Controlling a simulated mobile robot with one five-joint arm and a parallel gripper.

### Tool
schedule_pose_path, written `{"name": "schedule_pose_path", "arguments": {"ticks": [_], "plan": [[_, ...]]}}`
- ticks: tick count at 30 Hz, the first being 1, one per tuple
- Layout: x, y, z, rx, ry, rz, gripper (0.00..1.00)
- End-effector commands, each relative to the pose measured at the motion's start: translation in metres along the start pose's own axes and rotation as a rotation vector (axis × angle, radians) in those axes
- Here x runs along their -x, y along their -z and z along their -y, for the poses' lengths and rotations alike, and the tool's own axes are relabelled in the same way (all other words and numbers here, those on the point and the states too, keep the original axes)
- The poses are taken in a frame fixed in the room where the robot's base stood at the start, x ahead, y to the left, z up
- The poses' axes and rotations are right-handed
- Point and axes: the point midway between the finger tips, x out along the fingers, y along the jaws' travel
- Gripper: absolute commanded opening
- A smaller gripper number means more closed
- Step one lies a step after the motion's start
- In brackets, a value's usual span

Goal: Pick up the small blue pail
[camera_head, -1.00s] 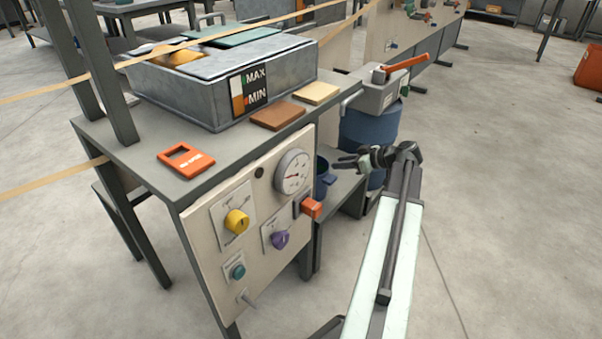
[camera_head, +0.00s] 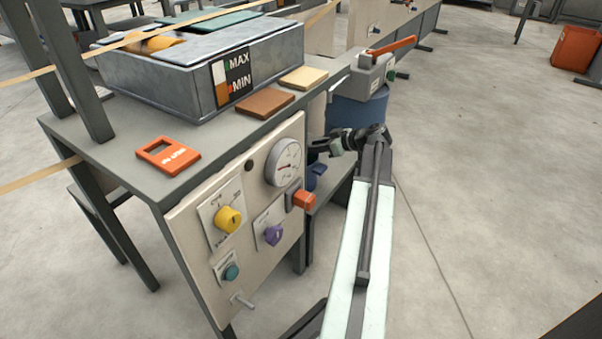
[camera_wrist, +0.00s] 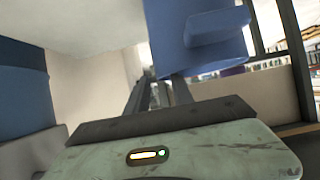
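The small blue pail (camera_head: 319,168) is mostly hidden behind the control panel and my gripper in the head view; only a bit of it shows. In the wrist view a blue body with a jutting ledge, apparently the pail (camera_wrist: 203,50), fills the upper middle-right, close by the right finger. My gripper (camera_head: 318,148) is level with the gauge, over or beside the pail. In the wrist view its two dark fingers (camera_wrist: 157,92) run ahead with a narrow gap, and nothing is seen clamped between them. Contact with the pail cannot be told.
A big blue drum (camera_head: 357,112) stands behind my gripper and shows at the left of the wrist view (camera_wrist: 22,88). Floor at right is open.

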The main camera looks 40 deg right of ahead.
Motion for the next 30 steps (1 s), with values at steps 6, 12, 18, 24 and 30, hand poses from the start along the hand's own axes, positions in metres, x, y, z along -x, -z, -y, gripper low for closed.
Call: {"name": "schedule_pose_path", "arguments": {"ticks": [6, 12, 18, 24, 30], "plan": [[-0.034, -0.003, 0.001, 0.000, 0.000, 0.001, 0.28], [-0.033, -0.001, 0.001, -0.001, -0.001, 0.000, 0.23], [-0.032, -0.001, 0.001, -0.001, -0.001, 0.000, 0.00], [-0.032, -0.002, 0.000, -0.001, -0.001, 0.001, 0.00], [-0.032, -0.002, 0.000, -0.001, -0.002, 0.001, 0.00]]}}
